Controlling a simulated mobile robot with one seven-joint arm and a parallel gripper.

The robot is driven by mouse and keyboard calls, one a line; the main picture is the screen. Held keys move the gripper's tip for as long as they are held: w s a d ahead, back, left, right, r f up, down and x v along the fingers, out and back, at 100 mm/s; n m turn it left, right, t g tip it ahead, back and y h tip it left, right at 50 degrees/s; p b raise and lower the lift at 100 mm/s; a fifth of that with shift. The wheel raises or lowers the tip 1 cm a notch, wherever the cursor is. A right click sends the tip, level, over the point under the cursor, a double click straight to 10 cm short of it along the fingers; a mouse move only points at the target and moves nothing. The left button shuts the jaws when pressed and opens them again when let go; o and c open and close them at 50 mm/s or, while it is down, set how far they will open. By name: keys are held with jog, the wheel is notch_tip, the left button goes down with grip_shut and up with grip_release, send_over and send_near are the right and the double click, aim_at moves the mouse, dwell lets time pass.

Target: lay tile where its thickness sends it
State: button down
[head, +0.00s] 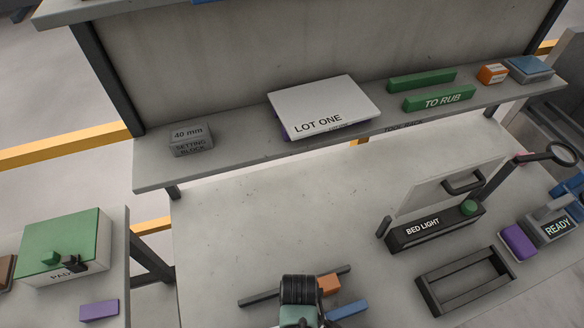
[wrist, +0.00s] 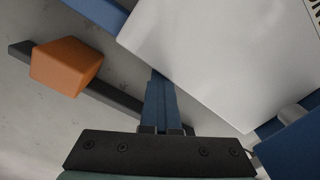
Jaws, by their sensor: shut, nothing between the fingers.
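My gripper (wrist: 161,130) is shut, with nothing held, in the wrist view; a narrow blue strip (wrist: 158,97) lies just beyond the fingertips. In the head view my black and teal wrist shows at the bottom centre, and the fingers are hidden. An orange block (head: 328,284) and a blue piece (head: 347,310) lie beside it; the orange block also shows in the wrist view (wrist: 68,66). Purple flat blocks lie at the lower left (head: 99,309) and far right (head: 518,241). I cannot tell which piece is the tile.
A white LOT ONE board (head: 322,104), a 40 mm setting block (head: 191,139) and a green TO RUB bar (head: 438,98) are on the shelf. An open black frame (head: 425,294), BED LIGHT unit (head: 405,237) and READY device (head: 553,229) stand right. The slab's middle left is clear.

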jog(key=shift+w+a, duration=0.2)
jog(key=shift+w, duration=0.3)
notch_tip(320, 180, up, 9)
jog(key=p, duration=0.8)
jog(key=shift+p, duration=0.35)
